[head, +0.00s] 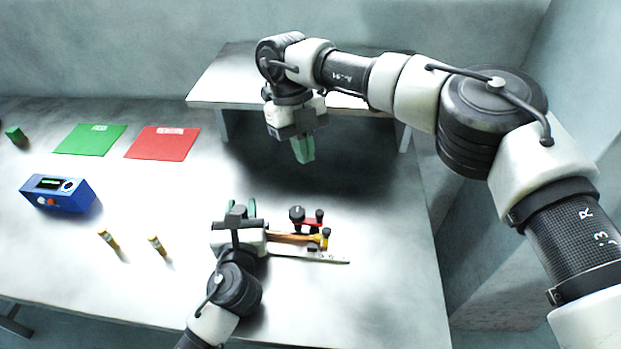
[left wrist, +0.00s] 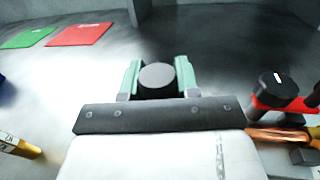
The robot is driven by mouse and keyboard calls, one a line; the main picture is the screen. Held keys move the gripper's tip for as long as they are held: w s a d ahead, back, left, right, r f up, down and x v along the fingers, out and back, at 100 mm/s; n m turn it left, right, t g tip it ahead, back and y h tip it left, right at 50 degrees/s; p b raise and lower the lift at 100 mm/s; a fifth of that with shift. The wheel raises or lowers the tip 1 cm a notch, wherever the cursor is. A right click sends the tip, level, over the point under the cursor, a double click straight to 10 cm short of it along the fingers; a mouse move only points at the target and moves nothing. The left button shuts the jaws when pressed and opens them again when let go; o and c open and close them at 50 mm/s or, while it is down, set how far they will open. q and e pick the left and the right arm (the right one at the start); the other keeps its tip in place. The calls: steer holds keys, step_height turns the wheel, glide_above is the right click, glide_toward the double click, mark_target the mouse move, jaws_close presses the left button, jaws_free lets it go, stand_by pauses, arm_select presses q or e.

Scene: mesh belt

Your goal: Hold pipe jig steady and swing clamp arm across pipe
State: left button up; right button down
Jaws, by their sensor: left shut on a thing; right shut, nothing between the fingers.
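The pipe jig has a pale base plate (head: 325,257) on the table, with a copper pipe (head: 288,237) lying on it; the pipe also shows in the left wrist view (left wrist: 275,135). The red clamp arm (head: 312,223) with its dark knobs sits on the far side of the pipe, roughly alongside it; it also shows in the left wrist view (left wrist: 285,104). My left gripper (head: 238,207) is shut on a dark round post (left wrist: 157,78) at the jig's left end. My right gripper (head: 303,150) is shut and empty above the table, beyond the jig and apart from it.
A blue box with a display (head: 60,194), two small yellow cylinders (head: 110,240) (head: 158,246), a green mat (head: 90,140), a red mat (head: 160,144) and a green cube (head: 15,134) are on the left. A raised shelf (head: 220,88) stands behind. The table right of the jig is clear.

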mark_target(317, 215)
steer(key=x, duration=0.9)
steer(key=shift+s+f, duration=0.1)
steer(key=shift+f, duration=0.15)
